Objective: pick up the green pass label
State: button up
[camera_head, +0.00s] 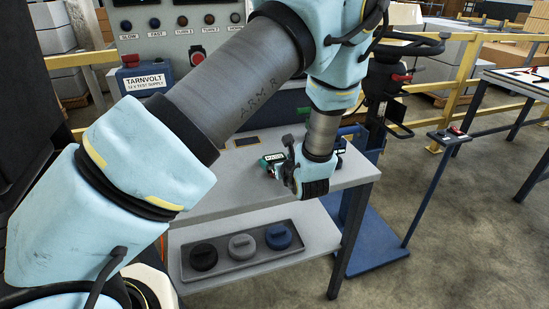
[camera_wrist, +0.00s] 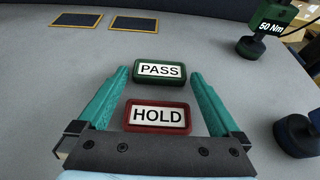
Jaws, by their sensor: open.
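The green pass label (camera_wrist: 159,72) is a small green-rimmed plate with "PASS" on white, lying flat on the grey table top in the wrist view. A red-rimmed "HOLD" label (camera_wrist: 157,116) lies just nearer to me. My gripper (camera_wrist: 159,76) is open, its two teal fingers on either side of the labels. The HOLD label lies between the fingers and the pass label is near the fingertips, apart from both.
Two dark yellow-edged plates (camera_wrist: 103,21) lie at the far left of the table top. A green tool marked "50 Nm" (camera_wrist: 270,29) stands at the right. The lower shelf (camera_head: 305,225) bears a dark tray (camera_head: 215,269) with black, grey and blue pieces.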

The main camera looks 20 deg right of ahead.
jog(key=c, duration=1.1)
jog(key=shift+o, duration=0.2)
jog(key=shift+r, duration=0.15)
